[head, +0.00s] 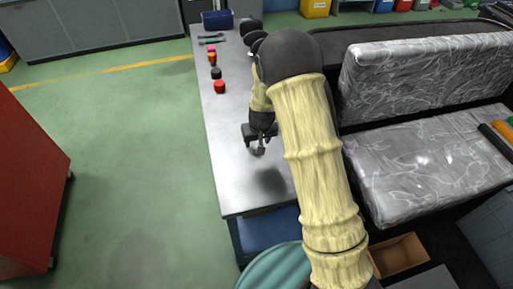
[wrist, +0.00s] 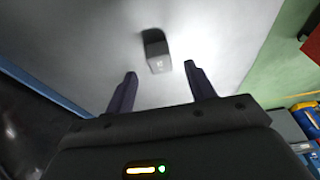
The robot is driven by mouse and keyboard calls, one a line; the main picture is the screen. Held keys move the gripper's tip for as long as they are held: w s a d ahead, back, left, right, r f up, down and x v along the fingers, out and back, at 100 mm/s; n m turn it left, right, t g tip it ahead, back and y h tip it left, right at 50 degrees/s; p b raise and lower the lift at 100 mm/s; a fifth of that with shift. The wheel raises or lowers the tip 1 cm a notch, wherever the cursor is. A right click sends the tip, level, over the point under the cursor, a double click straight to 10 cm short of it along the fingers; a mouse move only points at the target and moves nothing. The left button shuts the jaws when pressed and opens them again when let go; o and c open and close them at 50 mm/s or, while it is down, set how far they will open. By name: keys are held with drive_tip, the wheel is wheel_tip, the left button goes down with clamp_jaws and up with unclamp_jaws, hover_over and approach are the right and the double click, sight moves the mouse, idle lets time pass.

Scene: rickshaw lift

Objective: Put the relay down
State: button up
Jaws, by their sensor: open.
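The relay is a small dark grey block with a pale mark on one face. In the wrist view the relay (wrist: 158,62) shows against the bare grey tabletop, just beyond and between my two fingertips. In the head view the relay (head: 258,151) is a small dark shape right below my gripper (head: 261,138). My gripper (wrist: 160,70) is open, with a gap between each finger and the relay. The relay seems to stand on the workbench top (head: 237,190), though its contact with the surface is hard to see.
Red, black and orange small items (head: 219,87) stand in a row along the bench's far left part, with tools (head: 210,39) and a blue bin (head: 217,20) behind. A plastic-wrapped seat (head: 425,165) is on the right. The near bench top is clear. Green floor is open on the left.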

sight(256, 145)
drive_tip(key=x, duration=0.3)
drive_tip(key=shift+f, duration=0.1)
idle(0.3)
drive_tip(key=c, duration=1.1)
drive_tip(key=shift+c, duration=0.2)
wheel_tip(256, 145, up, 10)
drive_tip(key=shift+r, duration=0.1)
